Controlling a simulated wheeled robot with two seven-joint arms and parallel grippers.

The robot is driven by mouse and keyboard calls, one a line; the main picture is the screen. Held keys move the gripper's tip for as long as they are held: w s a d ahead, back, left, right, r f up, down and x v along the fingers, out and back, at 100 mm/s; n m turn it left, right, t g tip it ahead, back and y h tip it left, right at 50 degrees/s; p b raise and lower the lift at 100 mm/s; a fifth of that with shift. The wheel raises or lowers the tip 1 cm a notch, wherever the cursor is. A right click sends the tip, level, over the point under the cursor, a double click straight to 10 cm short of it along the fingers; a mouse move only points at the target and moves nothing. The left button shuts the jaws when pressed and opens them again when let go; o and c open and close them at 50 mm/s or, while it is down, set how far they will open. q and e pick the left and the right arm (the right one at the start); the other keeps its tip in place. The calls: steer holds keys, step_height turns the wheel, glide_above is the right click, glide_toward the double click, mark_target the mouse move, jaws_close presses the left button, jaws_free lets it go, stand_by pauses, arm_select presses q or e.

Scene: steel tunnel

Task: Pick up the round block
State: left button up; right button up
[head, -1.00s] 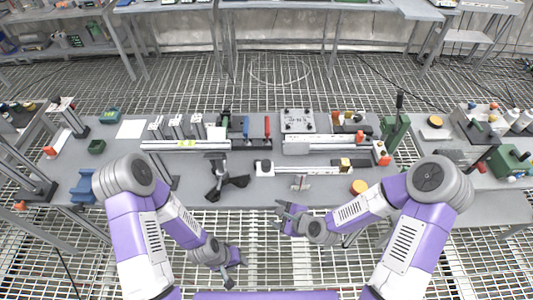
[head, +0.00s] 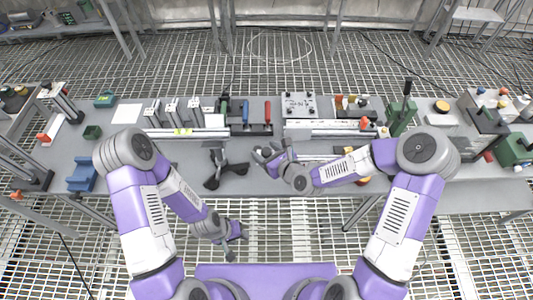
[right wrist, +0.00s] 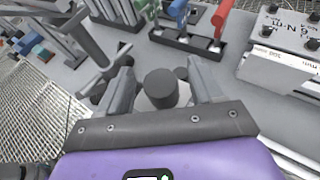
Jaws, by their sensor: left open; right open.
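A dark grey round block (right wrist: 160,88) stands between the fingers of my right gripper (right wrist: 160,76) in the right wrist view. The fingers are open on either side of it, and I cannot tell whether they touch it. In the head view my right gripper (head: 264,155) is over the middle of the bench (head: 140,187), pointing left, and I cannot make out the block there. My left gripper (head: 237,245) is open and empty, low in front of the bench's near edge.
A black stand (head: 217,172) is just left of my right gripper. Blue (head: 246,111) and red (head: 267,112) handles stand behind it. A long rail (head: 187,133) lies at back left, and a plate with knobs (head: 299,104) at back right. My right forearm covers part of the bench.

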steer(key=shift+w+a+f, duration=0.25)
steer(key=shift+w+a, duration=0.1)
steer(key=shift+w, duration=0.15)
steer(key=c, duration=1.2)
